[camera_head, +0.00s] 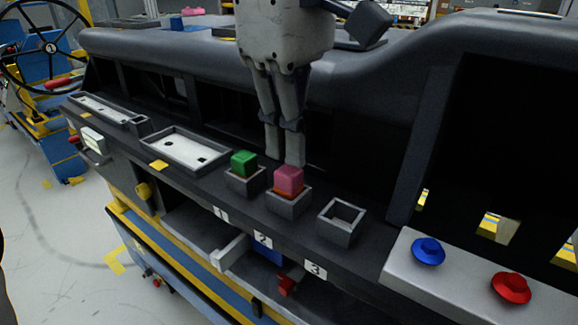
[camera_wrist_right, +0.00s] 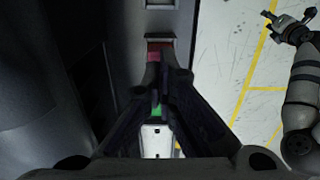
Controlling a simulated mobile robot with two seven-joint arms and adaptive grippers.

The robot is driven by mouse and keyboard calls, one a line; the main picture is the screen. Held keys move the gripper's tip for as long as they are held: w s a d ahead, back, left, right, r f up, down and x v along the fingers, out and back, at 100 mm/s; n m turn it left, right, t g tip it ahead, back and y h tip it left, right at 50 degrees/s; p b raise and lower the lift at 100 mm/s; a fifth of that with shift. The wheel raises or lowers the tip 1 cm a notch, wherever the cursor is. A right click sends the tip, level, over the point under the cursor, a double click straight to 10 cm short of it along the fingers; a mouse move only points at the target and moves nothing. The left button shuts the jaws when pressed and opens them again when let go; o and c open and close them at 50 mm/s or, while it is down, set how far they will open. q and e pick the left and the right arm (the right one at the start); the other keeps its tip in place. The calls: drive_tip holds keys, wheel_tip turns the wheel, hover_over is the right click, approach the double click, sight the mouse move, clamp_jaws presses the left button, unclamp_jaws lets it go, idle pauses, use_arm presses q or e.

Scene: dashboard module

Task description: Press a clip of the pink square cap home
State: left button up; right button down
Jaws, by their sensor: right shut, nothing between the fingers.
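The pink square cap (camera_head: 289,179) sits upright in the middle grey socket (camera_head: 289,206), with an orange-red band showing below it. In the right wrist view a reddish piece of it (camera_wrist_right: 154,46) shows beyond the fingertips. My right gripper (camera_head: 282,157) points down just behind the cap, shut and empty. Its fingertips are partly hidden by the caps, so I cannot tell whether they touch the pink one. The clips cannot be made out. My left gripper (camera_wrist_right: 288,17) appears open and empty, away over the floor in the right wrist view.
A green cap (camera_head: 243,163) stands in the socket to the left. The socket to the right (camera_head: 341,220) is empty. Blue (camera_head: 428,251) and red (camera_head: 511,287) knobs sit on a light panel at right. White-bottomed trays (camera_head: 186,148) lie at left. The dashboard overhang rises behind.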

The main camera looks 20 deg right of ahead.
drive_tip(key=shift+f, duration=1.1)
idle(0.4)
drive_tip(key=shift+r, duration=0.1)
idle(0.3)
drive_tip(key=shift+r, duration=3.95)
